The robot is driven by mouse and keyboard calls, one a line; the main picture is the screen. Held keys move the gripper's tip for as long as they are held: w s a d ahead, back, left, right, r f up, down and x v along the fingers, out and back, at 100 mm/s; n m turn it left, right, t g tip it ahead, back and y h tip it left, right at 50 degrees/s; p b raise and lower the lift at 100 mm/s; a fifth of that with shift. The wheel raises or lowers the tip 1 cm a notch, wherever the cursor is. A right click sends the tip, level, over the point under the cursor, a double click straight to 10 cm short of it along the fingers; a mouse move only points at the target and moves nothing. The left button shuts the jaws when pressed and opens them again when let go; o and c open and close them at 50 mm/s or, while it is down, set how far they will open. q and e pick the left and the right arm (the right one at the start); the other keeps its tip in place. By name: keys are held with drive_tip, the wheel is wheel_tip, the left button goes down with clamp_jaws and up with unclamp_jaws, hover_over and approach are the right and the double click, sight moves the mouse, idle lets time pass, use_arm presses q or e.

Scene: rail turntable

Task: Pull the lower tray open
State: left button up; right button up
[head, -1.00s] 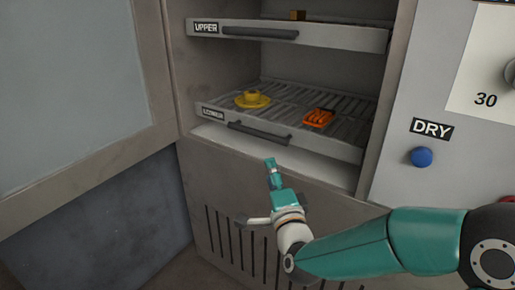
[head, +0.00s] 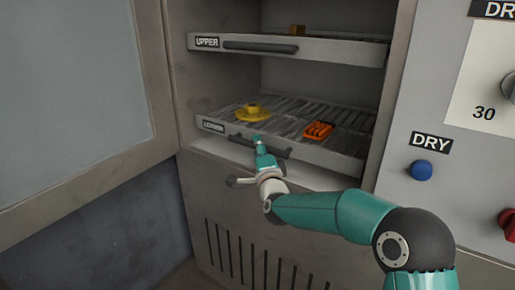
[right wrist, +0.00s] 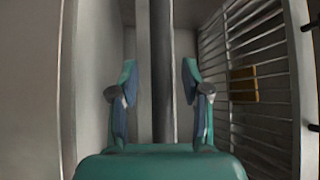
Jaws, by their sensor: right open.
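The lower tray (head: 335,158) is a slatted grey rack inside the cabinet, with a label on its front lip and a dark bar handle (head: 276,152). It carries a yellow cup-like piece (head: 250,113) and an orange piece (head: 318,130). My right gripper (head: 257,141) is at the handle's left-middle part and hides some of it. In the right wrist view the two fingers of my right gripper (right wrist: 157,85) stand apart, with a dark bar (right wrist: 160,70) running between them. I cannot tell whether either finger touches it. My left gripper is not in view.
The upper tray (head: 340,51) sits above with its own handle and a brown block (head: 296,30). The open cabinet door (head: 80,95) stands at the left. A panel with a blue DRY button (head: 421,170) and a red control (head: 508,224) is at the right.

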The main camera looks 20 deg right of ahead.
drive_tip(key=shift+w, duration=0.4)
clamp_jaws()
drive_tip(key=shift+s+a, duration=0.1)
drive_tip(key=shift+a, duration=0.1)
